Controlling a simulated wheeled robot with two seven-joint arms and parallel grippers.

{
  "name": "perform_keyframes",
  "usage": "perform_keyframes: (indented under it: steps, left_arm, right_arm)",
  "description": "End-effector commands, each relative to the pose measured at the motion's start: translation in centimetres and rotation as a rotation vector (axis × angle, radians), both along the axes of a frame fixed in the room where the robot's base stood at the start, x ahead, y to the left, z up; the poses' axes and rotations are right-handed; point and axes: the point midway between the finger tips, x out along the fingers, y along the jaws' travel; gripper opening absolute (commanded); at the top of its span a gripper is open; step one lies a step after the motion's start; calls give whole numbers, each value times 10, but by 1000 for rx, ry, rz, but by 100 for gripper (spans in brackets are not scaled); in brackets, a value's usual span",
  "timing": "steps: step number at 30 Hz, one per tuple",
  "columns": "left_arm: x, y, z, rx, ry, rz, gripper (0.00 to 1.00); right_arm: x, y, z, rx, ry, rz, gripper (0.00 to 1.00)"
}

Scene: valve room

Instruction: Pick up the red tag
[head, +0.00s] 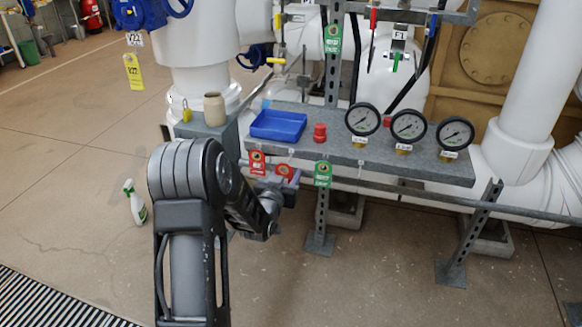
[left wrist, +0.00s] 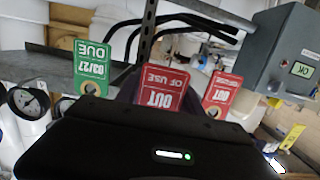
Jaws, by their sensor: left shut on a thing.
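Two red tags reading OUT OF USE are at the front edge of the grey shelf. One red tag (head: 257,161) hangs on the left in the head view; the other red tag (head: 284,172) is at my left gripper (head: 283,186). In the left wrist view the held red tag (left wrist: 163,86) stands in the middle, upside down, with the other red tag (left wrist: 220,94) to its right. My left gripper is shut on the middle tag; its housing hides the tag's lower end. A green tag (head: 322,173) hangs to the right, also seen in the left wrist view (left wrist: 91,67). My right gripper is out of view.
The grey shelf (head: 430,171) carries a blue tray (head: 278,125), a red knob-like part (head: 320,132) and three gauges (head: 408,125). A beige jar (head: 214,109) stands on a grey box at left. A spray bottle (head: 134,202) stands on the open floor.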

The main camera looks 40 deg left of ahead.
Motion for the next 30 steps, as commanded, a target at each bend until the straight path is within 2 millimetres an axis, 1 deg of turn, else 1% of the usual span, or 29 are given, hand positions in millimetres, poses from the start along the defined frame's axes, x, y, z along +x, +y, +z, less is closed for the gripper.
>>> perform_keyframes:
  steps: [1,6,9,13,15,19,30]
  left_arm:
    - [-13,-4,1,-2,1,1,18]
    - [-60,-20,1,-1,2,2,18]
    - [-84,-28,0,-2,1,2,18]
    - [-107,-37,0,-1,2,1,18]
    - [-115,-40,0,0,1,0,18]
    - [-123,-43,0,0,1,0,18]
    - [-123,-43,0,0,0,0,18]
  right_arm:
    - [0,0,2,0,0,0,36]
    - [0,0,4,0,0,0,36]
    - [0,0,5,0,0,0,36]
    - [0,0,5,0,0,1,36]
    - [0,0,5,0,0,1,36]
    - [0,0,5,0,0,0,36]
    - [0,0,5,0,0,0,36]
